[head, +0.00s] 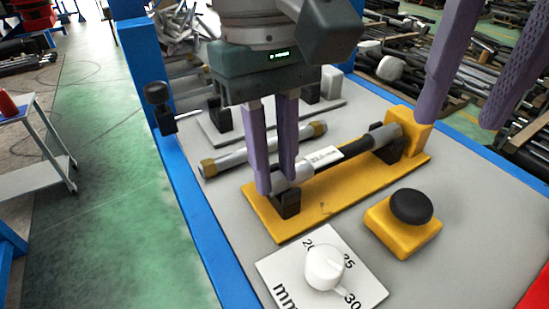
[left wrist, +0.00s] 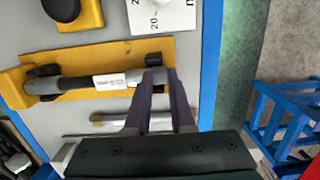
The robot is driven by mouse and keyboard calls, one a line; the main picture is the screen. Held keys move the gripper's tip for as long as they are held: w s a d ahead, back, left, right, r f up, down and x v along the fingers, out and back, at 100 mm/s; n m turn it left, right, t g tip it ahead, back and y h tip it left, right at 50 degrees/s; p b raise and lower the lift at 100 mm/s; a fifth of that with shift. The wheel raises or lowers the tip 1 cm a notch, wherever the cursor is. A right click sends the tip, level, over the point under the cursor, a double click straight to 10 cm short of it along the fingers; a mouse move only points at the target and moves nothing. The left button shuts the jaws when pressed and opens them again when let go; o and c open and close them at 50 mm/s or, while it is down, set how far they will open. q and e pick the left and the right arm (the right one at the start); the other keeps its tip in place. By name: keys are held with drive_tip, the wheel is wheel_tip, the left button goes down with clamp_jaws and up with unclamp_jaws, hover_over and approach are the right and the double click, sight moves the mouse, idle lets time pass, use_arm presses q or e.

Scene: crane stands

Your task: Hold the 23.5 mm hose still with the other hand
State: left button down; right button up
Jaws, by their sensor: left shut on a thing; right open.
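The hose (head: 353,156) is black with a white label and pale grey ends. It lies across the yellow stand (head: 320,207), and it also shows in the left wrist view (left wrist: 75,84). My left gripper (head: 277,183) is shut on the hose near its grey left end, beside a black support of the stand. In the left wrist view its fingertips (left wrist: 160,78) meet that end, and the fingers partly hide it. My right gripper (head: 461,115) is open and empty at the upper right, above and apart from the stand.
A white plate with a knob (head: 325,267) marked in mm lies in front. A yellow box with a black button (head: 411,206) stands to its right. A grey tube with brass-coloured ends (head: 229,161) lies behind the stand. A blue frame edge (head: 196,218) bounds the bench.

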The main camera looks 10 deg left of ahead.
drive_tip(key=c, duration=0.6)
drive_tip(key=shift+s+a+r+m, duration=0.1)
drive_tip(key=shift+r+m, duration=0.1)
drive_tip(key=shift+m, duration=0.2)
drive_tip(key=shift+c, duration=0.6)
drive_tip(key=shift+s+r+m, duration=0.15)
drive_tip(key=shift+r+m, duration=0.15)
drive_tip(key=shift+m, duration=0.3)
clamp_jaws()
drive_tip(key=r+m, duration=0.1)
drive_tip(key=m, duration=0.2)
drive_tip(key=s+r+m, duration=0.1)
drive_tip(key=m, duration=0.2)
drive_tip(key=r+m+t, duration=0.1)
drive_tip(key=r+m, duration=0.1)
drive_tip(key=shift+s+m, duration=0.2)
drive_tip(key=shift+m, duration=0.2)
